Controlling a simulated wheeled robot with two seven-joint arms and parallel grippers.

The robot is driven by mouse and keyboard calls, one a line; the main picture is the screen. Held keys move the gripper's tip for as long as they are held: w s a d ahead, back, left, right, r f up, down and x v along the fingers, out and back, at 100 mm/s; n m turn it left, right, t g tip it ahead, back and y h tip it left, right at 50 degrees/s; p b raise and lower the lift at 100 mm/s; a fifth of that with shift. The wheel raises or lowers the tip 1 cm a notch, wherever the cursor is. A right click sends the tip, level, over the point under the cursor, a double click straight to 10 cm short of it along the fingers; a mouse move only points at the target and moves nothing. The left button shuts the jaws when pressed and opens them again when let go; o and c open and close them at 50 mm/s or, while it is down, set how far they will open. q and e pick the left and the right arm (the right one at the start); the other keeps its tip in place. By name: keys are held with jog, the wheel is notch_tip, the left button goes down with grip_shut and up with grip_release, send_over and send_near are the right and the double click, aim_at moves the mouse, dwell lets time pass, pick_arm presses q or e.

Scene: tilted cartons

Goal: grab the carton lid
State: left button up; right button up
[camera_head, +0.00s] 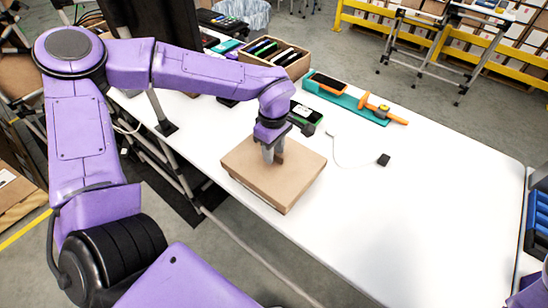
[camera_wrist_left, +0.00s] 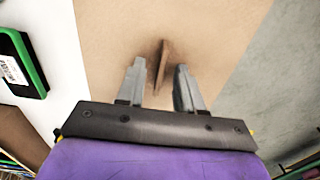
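The carton (camera_head: 290,182) is a closed, flat brown cardboard box lying on the white table near its left edge. Its lid (camera_wrist_left: 105,30) fills much of the left wrist view, and a thin upright brown tab (camera_wrist_left: 162,60) stands up from it. My left gripper (camera_head: 273,160) points down over the top of the carton. In the left wrist view the fingers of my left gripper (camera_wrist_left: 160,85) are apart, one on each side of the tab, with gaps visible. Whether the fingertips touch the lid is unclear. My right gripper is out of view.
Behind the carton lie a black and green device (camera_head: 304,113), an orange tool (camera_head: 382,108) on a teal tray, and a small black cube (camera_head: 384,160) with a white cable. A box of dark items (camera_head: 275,52) stands farther back. The table's right part is clear.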

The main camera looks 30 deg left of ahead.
pick_arm(q)
grip_shut()
jog(key=shift+r, duration=0.1)
